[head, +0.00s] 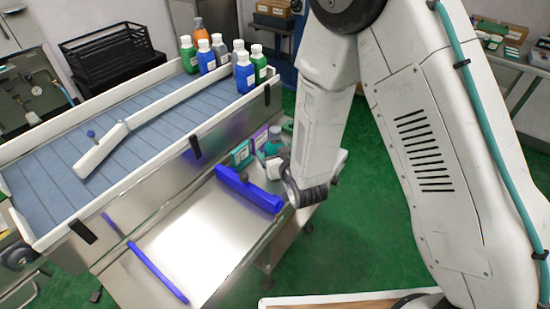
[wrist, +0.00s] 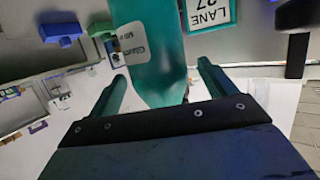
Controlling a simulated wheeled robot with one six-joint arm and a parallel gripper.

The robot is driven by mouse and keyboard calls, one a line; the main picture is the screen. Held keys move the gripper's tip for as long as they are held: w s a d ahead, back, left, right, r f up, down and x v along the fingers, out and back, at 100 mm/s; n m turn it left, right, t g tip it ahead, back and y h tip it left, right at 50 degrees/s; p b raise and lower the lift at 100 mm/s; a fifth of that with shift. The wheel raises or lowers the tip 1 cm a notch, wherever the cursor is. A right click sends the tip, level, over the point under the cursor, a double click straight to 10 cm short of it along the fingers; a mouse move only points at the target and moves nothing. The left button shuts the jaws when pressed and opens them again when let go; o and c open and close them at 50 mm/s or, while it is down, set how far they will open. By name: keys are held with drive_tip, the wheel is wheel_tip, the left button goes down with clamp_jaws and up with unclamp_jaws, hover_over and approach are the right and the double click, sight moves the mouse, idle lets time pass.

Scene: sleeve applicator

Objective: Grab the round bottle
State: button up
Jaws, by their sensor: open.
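A teal round bottle (head: 272,147) with a pale label stands at the right end of the metal table, partly hidden by my wrist. In the wrist view the bottle (wrist: 158,88) is upside down in the picture and reaches between the two teal fingers. My gripper (wrist: 162,71) is open, with a finger on either side of the bottle and gaps showing on both sides. The bottle looks close to the palm; I cannot tell whether it touches. In the head view the fingers are hard to make out.
A teal lane sign (wrist: 208,12) is close beside the bottle in the wrist view. A purple card (head: 260,138) stands near the bottle. Several green, blue and orange bottles stand on the conveyor (head: 60,170) behind a white rail. The metal table's (head: 185,240) front is mostly bare.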

drive_tip(key=x, duration=0.3)
drive_tip(key=shift+w+f, duration=0.1)
drive_tip(key=shift+w, duration=0.15)
drive_tip(key=shift+c, duration=0.2)
drive_tip(key=c, duration=1.4)
